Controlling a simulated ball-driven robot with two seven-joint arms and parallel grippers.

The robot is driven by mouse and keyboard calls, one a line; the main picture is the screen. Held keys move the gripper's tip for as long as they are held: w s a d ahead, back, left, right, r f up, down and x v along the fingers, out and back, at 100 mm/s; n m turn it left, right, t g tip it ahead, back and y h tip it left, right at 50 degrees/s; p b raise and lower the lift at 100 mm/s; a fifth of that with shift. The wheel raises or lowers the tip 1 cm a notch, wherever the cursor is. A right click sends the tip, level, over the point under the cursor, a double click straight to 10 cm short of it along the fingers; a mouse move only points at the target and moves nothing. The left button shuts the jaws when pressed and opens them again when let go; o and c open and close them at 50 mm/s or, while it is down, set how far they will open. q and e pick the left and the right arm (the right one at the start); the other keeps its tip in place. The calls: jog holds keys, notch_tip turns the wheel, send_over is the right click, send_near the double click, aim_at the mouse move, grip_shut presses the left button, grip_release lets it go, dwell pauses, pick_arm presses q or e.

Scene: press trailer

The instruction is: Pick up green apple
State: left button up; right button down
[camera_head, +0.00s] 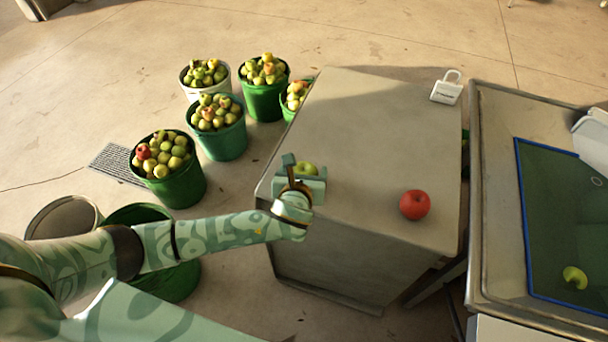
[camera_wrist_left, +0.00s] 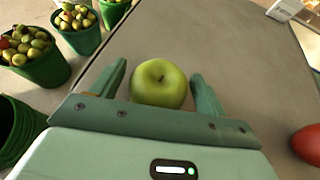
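A green apple (camera_wrist_left: 160,84) sits on the grey cabinet top (camera_head: 380,120). In the head view the apple (camera_head: 306,168) shows partly behind my left gripper, near the cabinet's left edge. My left gripper (camera_wrist_left: 158,84) is open, with one finger on each side of the apple and a visible gap on both sides. In the head view my left gripper (camera_head: 306,171) is over the left part of the cabinet top. A red apple (camera_head: 415,205) lies to its right on the same top; it also shows at the right edge of the wrist view (camera_wrist_left: 307,145). My right gripper is not in view.
Several buckets of apples, such as a green one (camera_head: 180,186), stand on the floor to the left. A white padlock-shaped object (camera_head: 447,88) is at the cabinet's far right corner. A blue-edged basin (camera_head: 555,220) with a yellow-green apple (camera_head: 575,277) is at right.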

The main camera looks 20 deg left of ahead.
aim_at(305, 170)
pick_arm(q)
jog(key=c, duration=0.8)
jog(key=shift+r, duration=0.25)
jog(key=r+p, duration=0.2)
jog(key=r, duration=0.2)
jog(key=shift+s+d+p, duration=0.2)
jog(key=shift+s+p, duration=0.05)
jog(key=shift+p, duration=0.15)
jog(key=shift+s+d+r+p, duration=0.85)
jog(key=shift+s+d+r, duration=0.5)
jog(key=shift+s, duration=0.45)
jog(key=shift+s+d+r+p, duration=0.8)
jog(key=shift+s+d+r, duration=0.6)
jog(key=shift+s, duration=0.4)
jog(key=shift+s+d+r+p, duration=0.85)
jog(key=shift+s+d+r, duration=0.3)
jog(key=shift+s+r, duration=0.5)
jog(key=shift+s+f, duration=0.15)
